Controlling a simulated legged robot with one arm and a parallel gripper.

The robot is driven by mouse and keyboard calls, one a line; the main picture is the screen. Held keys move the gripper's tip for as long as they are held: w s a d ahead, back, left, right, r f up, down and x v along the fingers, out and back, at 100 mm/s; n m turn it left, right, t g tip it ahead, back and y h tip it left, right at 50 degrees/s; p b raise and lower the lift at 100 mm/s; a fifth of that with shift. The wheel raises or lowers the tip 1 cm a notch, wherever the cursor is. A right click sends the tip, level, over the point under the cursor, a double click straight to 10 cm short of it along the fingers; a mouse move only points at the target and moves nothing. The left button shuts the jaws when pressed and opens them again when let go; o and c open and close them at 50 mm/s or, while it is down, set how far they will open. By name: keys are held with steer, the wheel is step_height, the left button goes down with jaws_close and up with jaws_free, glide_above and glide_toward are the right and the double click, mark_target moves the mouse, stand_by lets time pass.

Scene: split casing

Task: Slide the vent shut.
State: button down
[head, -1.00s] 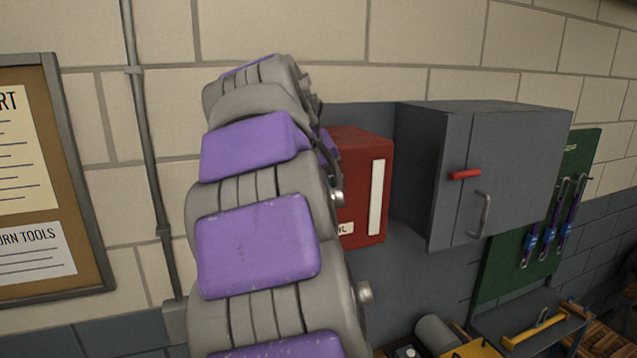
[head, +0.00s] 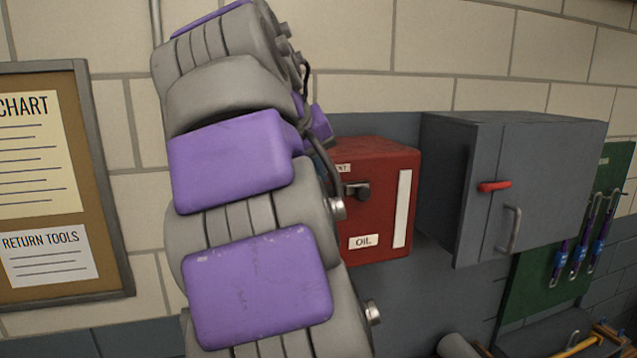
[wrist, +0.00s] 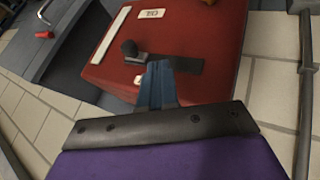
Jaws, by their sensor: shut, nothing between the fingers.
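A red box (head: 381,228) labelled OIL hangs on the wall, partly hidden behind my purple and grey arm. The vent's dark slider knob (head: 358,190) shows on its front face, below a partly covered label ending in "ENT". In the wrist view the box looks turned over; the knob (wrist: 130,49) sits at the left end of a dark strip (wrist: 190,64). My gripper (wrist: 159,66), with blue fingers, is shut and empty. Its tips appear over the strip, just right of the knob; I cannot tell whether they touch.
A grey cabinet (head: 545,180) with a red latch (head: 494,187) and a handle stands right of the red box. A green board (head: 545,283) with hanging tools is beyond it. A notice board (head: 113,180) is on the left wall. A conduit (wrist: 305,90) runs along the wall.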

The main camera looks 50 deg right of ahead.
steer(key=s+a+f+n+y+b, duration=0.15)
steer(key=a+f+b, duration=0.35)
steer(key=f, duration=0.6)
steer(key=s+a+f+n+y+b, duration=0.15)
steer(key=a+f+b, duration=0.3)
steer(key=f, duration=0.65)
steer(key=s+a+f+n+y+b, duration=0.15)
steer(key=a+f+b, duration=0.35)
steer(key=f, duration=0.6)
steer(key=s+a+f+n+g+y+b, duration=0.1)
steer(key=s+a+f, duration=0.3)
steer(key=f, duration=0.5)
steer(key=s+a+f+g+y+b, duration=0.1)
steer(key=s+a+f+b, duration=0.3)
steer(key=f, duration=0.6)
steer(key=s+a+f+n+g+y+b, duration=0.1)
steer(key=s+a+f+b, duration=0.2)
steer(key=s+a+f, duration=0.3)
step_height(320, 180, down, 4)
steer(key=shift+s+a+r+n, duration=0.15)
steer(key=shift+a+r+n, duration=0.1)
steer(key=shift+a+n, duration=0.1)
steer(key=shift+a, duration=0.1)
